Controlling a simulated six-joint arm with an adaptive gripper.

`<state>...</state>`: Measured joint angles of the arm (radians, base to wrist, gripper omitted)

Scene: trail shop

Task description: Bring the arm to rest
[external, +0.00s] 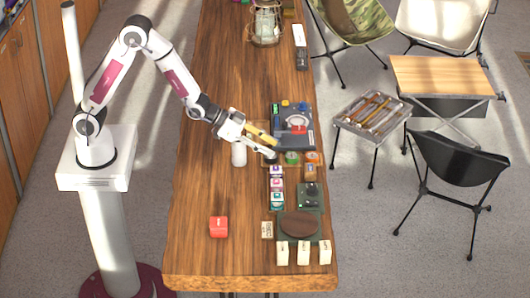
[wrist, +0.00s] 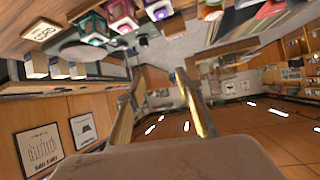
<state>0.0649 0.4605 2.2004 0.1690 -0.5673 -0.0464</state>
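My arm reaches out from its white pedestal over the wooden table (external: 215,60). My gripper (external: 268,148) hangs above the table, close to the row of small coloured boxes (external: 277,184). In the wrist view, the two fingers of my gripper (wrist: 163,100) stand apart, with only the far room showing between them. The wrist view looks sideways across the room, with several coloured boxes (wrist: 120,12) along its upper edge. Whether the fingertips touch anything on the table cannot be told from the external view.
A red box (external: 219,227) stands alone at the front left. White boxes (external: 304,252) line the front right by a dark round disc (external: 300,224). A dark tray (external: 293,126) and a glass lantern (external: 266,25) are farther back. The table's left side is mostly clear.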

